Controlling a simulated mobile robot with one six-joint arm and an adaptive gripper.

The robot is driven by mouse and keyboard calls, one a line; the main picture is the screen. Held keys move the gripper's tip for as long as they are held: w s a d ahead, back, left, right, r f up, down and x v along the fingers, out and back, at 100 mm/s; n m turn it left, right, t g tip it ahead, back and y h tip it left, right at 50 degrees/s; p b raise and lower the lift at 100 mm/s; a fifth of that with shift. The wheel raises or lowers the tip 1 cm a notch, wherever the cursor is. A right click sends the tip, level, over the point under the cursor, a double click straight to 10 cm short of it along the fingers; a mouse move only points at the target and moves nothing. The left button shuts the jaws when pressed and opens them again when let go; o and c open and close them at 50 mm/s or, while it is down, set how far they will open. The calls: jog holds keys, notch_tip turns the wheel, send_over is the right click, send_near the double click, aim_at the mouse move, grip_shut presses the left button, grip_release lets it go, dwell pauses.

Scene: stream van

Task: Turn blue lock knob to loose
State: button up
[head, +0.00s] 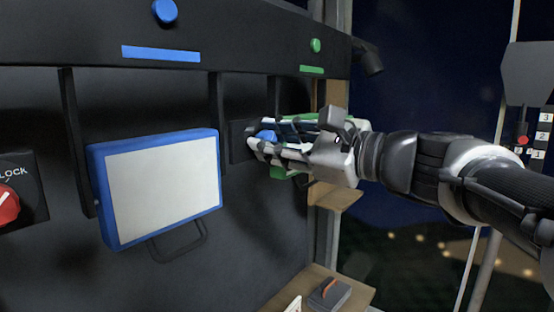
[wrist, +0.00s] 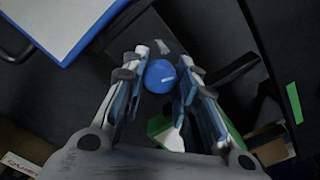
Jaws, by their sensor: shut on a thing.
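The blue lock knob (head: 265,136) sits on a dark plate (head: 238,143) on the black wall, right of the blue-framed panel. My gripper (head: 262,143) reaches in from the right and is shut on the knob. The fingers hide part of the knob in the head view.
A white panel with a blue frame (head: 160,190) hangs left of the knob. A red knob (head: 6,204) marked LOCK is at the far left. A blue knob (head: 165,11) and a green knob (head: 316,45) are on the rail above. A shelf (head: 325,300) stands below.

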jog(key=shift+f+n+b, duration=0.1)
jog(key=shift+n+b, duration=5.6)
jog(key=shift+n, duration=0.7)
jog(key=o, duration=1.1)
